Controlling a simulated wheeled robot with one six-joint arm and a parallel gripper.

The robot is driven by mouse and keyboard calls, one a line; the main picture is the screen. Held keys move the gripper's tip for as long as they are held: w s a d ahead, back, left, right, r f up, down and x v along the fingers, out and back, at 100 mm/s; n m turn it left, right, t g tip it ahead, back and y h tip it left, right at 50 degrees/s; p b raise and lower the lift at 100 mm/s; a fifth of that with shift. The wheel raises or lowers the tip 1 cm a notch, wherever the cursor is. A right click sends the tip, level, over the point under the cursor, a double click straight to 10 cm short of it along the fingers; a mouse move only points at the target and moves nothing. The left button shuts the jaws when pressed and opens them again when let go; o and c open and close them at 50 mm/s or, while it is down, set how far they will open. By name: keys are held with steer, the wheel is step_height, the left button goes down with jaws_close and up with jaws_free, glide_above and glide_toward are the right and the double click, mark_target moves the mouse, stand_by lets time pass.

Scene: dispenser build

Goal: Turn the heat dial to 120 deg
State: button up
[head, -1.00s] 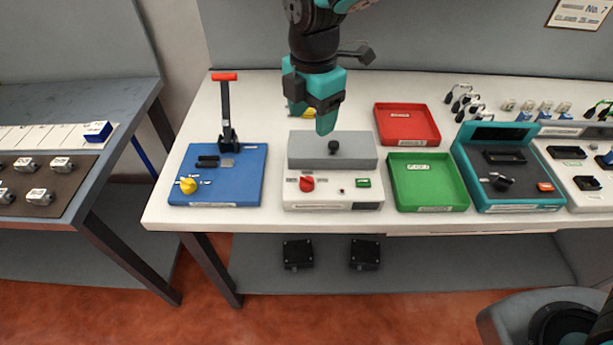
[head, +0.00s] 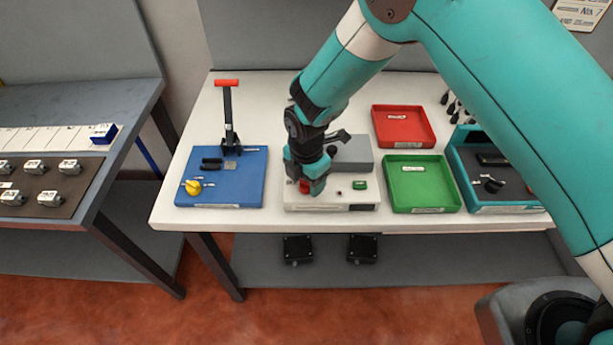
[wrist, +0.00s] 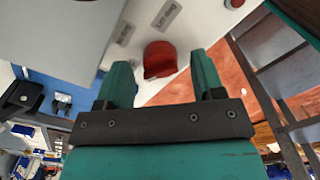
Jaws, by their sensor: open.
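The red dial (head: 304,187) is on the front panel of the white unit (head: 328,203) with a grey top block. In the head view my gripper (head: 307,186) is over the dial and partly hides it. In the wrist view the red dial (wrist: 160,62) shows between the tips of my open gripper (wrist: 159,60), with a gap to each finger. Small printed labels (wrist: 165,15) are beside the dial, too small to read surely. I cannot tell the dial's exact setting or whether the fingers reach down around it.
The grey block (head: 352,155) with a black knob stands just behind the dial. A blue board (head: 225,185) with a yellow knob and upright red-handled lever is to the left. A green tray (head: 420,185), a red tray (head: 404,128) and a teal unit (head: 470,195) are to the right.

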steer(key=shift+f, duration=0.5)
steer(key=shift+c, duration=0.2)
steer(key=c, duration=0.9)
steer(key=shift+o, duration=0.2)
